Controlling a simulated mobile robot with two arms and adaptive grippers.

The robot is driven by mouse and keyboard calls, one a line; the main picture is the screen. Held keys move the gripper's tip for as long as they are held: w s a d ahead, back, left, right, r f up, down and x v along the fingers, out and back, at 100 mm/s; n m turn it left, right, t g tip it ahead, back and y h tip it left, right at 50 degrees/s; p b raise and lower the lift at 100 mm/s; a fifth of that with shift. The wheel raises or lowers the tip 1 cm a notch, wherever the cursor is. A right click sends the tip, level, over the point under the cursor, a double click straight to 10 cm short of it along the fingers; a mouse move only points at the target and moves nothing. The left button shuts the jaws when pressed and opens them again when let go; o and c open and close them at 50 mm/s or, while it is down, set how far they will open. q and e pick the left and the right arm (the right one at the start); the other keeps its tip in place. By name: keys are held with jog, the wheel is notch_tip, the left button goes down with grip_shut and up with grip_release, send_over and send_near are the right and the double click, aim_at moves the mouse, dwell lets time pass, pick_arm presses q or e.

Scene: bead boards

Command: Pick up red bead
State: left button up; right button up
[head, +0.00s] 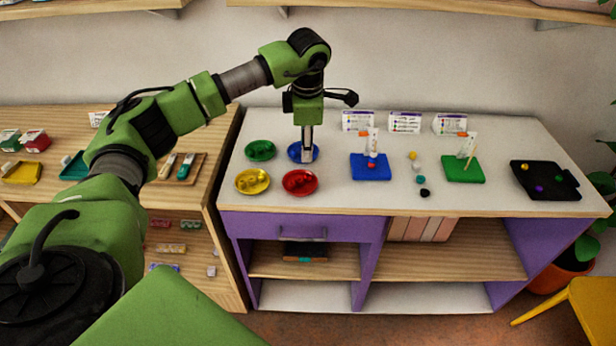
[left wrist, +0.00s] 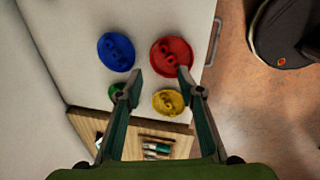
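The red dish (head: 300,192) stands front right of a group of dishes on the white top, with small red beads inside. It also shows in the left wrist view (left wrist: 187,47), with red beads (left wrist: 170,60) in it. A small red piece (head: 372,165) sits on the blue board (head: 357,174). My left gripper (head: 307,158) points down over the blue dish (head: 293,152), partly hiding it. In the left wrist view its fingers (left wrist: 161,78) are apart with nothing held between them. My right gripper is in neither view.
The yellow dish (head: 252,192) and green dish (head: 260,158) are on the left. Loose beads (head: 417,179) lie between the blue board and the green board (head: 462,175). A black tray (head: 560,193) is at far right. White cards (head: 404,122) stand along the back.

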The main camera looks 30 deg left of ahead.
pick_arm(q)
jog(key=p, duration=0.1)
send_over(307, 177)
notch_tip(307, 177, down, 6)
jog(key=shift+s+f, duration=0.1)
jog(key=shift+d+f, duration=0.1)
jog(key=shift+f, duration=0.15)
notch_tip(307, 177, down, 4)
jog(key=shift+r+p, duration=0.15)
jog(key=shift+p, duration=0.9)
jog(key=shift+w+f, duration=0.2)
jog(key=shift+f, duration=0.25)
jog(key=shift+s, duration=0.1)
jog(key=c, duration=0.7)
jog(key=shift+s+f, duration=0.1)
jog(key=shift+c, duration=0.5)
